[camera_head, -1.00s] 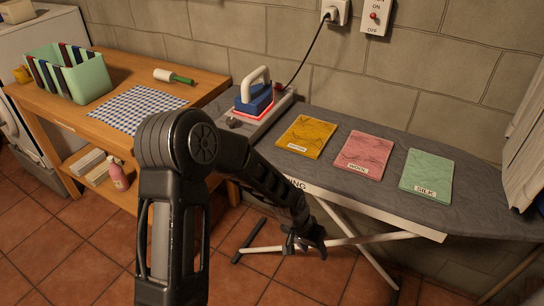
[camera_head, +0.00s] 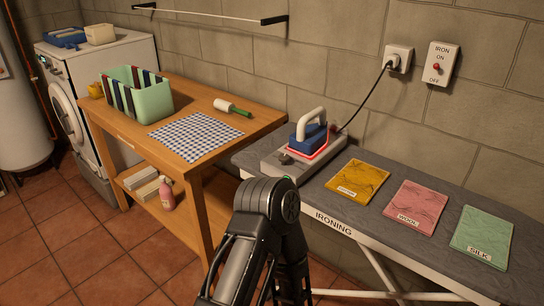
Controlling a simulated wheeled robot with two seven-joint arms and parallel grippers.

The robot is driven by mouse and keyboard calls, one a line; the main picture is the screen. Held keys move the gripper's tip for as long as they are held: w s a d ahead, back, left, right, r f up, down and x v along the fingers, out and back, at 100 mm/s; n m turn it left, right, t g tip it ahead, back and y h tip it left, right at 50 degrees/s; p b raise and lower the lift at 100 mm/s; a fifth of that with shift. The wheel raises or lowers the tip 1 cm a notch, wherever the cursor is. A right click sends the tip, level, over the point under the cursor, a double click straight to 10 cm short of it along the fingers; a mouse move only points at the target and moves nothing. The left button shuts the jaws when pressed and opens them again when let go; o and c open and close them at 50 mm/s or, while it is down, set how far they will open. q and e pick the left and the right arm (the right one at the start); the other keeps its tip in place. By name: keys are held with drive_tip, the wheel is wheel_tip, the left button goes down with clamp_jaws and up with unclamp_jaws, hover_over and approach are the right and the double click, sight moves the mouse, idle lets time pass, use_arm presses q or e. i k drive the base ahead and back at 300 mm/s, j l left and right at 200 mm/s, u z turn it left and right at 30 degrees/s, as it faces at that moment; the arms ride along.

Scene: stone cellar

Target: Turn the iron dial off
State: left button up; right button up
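The iron dial (camera_head: 285,158) is a small dark knob on the front left part of the grey iron rest (camera_head: 275,168). Its setting is too small to read. The blue iron (camera_head: 311,138) with a white handle sits on the rest, with a red glowing edge around its base. One of my arms rises from the bottom middle, in front of and below the rest, apart from the dial. Its gripper is not visible, and my other gripper does not show.
The ironing board (camera_head: 331,186) bears yellow, pink and green cloths. A wall switch (camera_head: 441,65) labelled IRON, ON, OFF is above, beside the socket (camera_head: 398,59) with the iron's cord. A wooden table (camera_head: 255,128) with a basket stands left.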

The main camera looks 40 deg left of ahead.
sight(284, 158)
drive_tip(key=u, duration=1.45)
drive_tip(key=i+l, duration=0.25)
drive_tip(key=i, duration=0.15)
drive_tip(key=i+l, duration=0.25)
drive_tip(key=i, duration=0.15)
drive_tip(key=j+z, duration=0.15)
drive_tip(key=z, duration=1.4)
drive_tip(key=k+j, duration=0.15)
drive_tip(key=k, duration=0.15)
drive_tip(key=k+j, duration=0.1)
drive_tip(key=k, duration=0.2)
